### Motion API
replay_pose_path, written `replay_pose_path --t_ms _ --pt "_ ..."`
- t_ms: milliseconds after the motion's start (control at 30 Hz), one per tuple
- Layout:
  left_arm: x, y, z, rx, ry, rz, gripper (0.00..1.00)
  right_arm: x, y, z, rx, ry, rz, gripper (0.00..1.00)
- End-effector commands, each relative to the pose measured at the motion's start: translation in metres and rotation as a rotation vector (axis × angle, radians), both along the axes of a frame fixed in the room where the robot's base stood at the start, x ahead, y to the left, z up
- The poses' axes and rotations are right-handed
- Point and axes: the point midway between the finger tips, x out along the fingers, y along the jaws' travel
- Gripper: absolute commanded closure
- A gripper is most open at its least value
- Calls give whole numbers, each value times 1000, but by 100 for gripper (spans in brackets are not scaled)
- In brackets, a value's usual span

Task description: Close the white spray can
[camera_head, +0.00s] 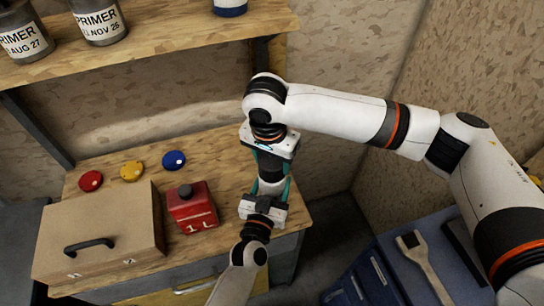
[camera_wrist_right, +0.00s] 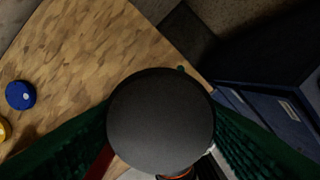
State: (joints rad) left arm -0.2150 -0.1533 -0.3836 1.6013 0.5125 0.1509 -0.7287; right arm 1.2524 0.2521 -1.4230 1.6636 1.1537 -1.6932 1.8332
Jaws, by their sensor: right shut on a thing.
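The white spray can (camera_head: 271,187) is upright between my two grippers, at the right end of the wooden workbench in the head view. My left gripper (camera_head: 270,191) comes up from below with its teal fingers closed around the white body. My right gripper (camera_head: 271,164) points down from above, shut on a dark cap (camera_head: 270,166). In the right wrist view the cap's round black top (camera_wrist_right: 160,122) sits between the green fingers and hides most of the can. The cap is directly above the can; I cannot tell whether they touch.
A red can (camera_head: 191,208) and a cardboard-coloured box (camera_head: 100,240) stand on the workbench (camera_head: 222,158). Red (camera_head: 91,181), yellow (camera_head: 132,171) and blue (camera_head: 174,160) round pieces lie behind. A shelf (camera_head: 170,35) with primer tins overhangs; a blue cabinet (camera_head: 385,275) with a brush stands right.

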Motion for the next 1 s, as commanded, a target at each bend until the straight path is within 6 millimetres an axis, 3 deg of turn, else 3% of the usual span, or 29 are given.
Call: replay_pose_path --t_ms 900,933,1000 --pt "0 0 1 -1 -2 1 82 0 0 -13 0 1 0 64" --pt "0 0 1 -1 -2 1 82 0 0 -12 0 0 0 38" --pt "0 0 1 -1 -2 1 82 0 0 -12 0 0 0 27"
